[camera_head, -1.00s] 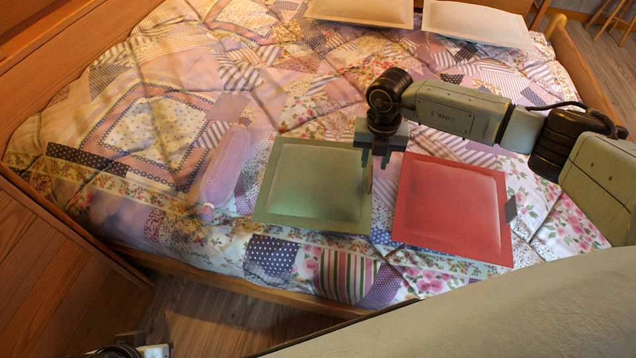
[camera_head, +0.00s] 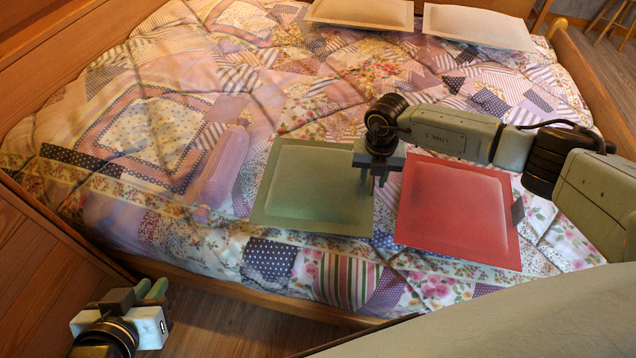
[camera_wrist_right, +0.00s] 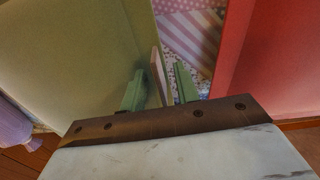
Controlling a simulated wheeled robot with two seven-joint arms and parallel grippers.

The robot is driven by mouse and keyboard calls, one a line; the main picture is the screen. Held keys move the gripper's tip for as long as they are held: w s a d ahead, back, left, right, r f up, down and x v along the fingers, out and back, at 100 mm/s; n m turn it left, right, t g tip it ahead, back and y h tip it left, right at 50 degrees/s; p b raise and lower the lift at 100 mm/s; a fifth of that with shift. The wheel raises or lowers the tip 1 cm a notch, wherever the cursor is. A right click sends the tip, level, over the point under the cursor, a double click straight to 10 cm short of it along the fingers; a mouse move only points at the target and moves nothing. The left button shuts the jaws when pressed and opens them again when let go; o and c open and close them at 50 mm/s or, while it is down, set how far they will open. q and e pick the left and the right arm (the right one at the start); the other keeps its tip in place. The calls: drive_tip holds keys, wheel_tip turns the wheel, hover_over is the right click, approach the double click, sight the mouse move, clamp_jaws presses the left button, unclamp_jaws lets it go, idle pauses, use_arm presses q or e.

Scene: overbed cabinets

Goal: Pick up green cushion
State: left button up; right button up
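The green cushion (camera_head: 312,187) lies flat on the patchwork bed, left of the red cushion (camera_head: 455,212). My right gripper (camera_head: 374,182) points down at the green cushion's right edge, in the gap between the two cushions. In the right wrist view my right gripper (camera_wrist_right: 160,88) is open, its two green fingers apart. The green cushion's edge (camera_wrist_right: 158,70) shows between them, with the left finger over the cushion side; whether they touch it I cannot tell. My left gripper (camera_head: 151,289) is off the bed at the lower left, empty, its fingers slightly apart.
Two pale cushions (camera_head: 478,26) lie at the bed's far end. A purple bolster-like item (camera_head: 222,168) lies left of the green cushion. The wooden bed frame (camera_head: 235,302) edges the near side.

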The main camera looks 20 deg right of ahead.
clamp_jaws()
drive_tip(key=shift+r, duration=0.15)
idle(0.4)
